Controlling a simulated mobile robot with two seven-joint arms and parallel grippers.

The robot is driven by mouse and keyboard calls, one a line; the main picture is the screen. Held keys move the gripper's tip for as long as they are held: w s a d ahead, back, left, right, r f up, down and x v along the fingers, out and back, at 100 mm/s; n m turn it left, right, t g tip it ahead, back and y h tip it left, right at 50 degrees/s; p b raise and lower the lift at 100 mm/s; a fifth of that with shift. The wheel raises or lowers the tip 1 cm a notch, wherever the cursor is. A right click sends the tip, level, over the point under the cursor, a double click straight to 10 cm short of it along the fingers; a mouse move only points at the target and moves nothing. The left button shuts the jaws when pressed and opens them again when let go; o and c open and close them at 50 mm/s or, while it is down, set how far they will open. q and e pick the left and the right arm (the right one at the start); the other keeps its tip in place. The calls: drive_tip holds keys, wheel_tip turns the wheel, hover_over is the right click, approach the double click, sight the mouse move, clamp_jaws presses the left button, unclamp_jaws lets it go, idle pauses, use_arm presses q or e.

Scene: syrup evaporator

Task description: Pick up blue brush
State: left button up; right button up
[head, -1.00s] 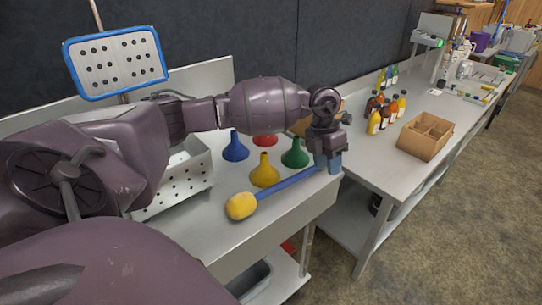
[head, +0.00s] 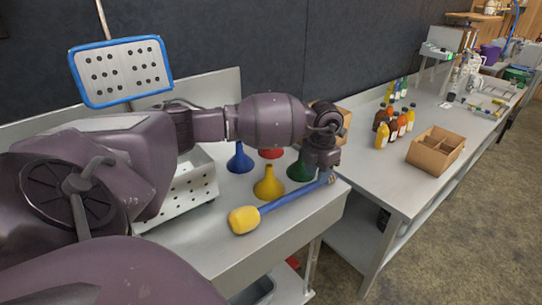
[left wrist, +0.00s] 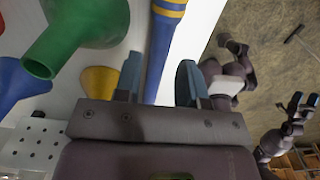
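The blue brush (head: 285,200) has a blue handle and a yellow head (head: 243,220). It lies along the front edge of the metal table, its handle end toward the right. My left gripper (head: 325,175) is at the handle's right end. In the left wrist view, the handle (left wrist: 163,45) with yellow bands runs between the two blue-grey fingers of my left gripper (left wrist: 160,82). My right gripper (left wrist: 303,101) shows far off in the left wrist view, fingers spread and empty.
Yellow (head: 268,185), blue (head: 240,160), green (head: 299,170) and red (head: 270,153) funnels stand close behind the brush. A perforated metal box (head: 185,195) is to the left. Bottles and a cardboard box (head: 435,150) stand on the right table.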

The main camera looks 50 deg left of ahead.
use_arm(q)
wheel_tip(320, 180, down, 4)
clamp_jaws()
idle(0.3)
drive_tip(key=shift+r, duration=0.1)
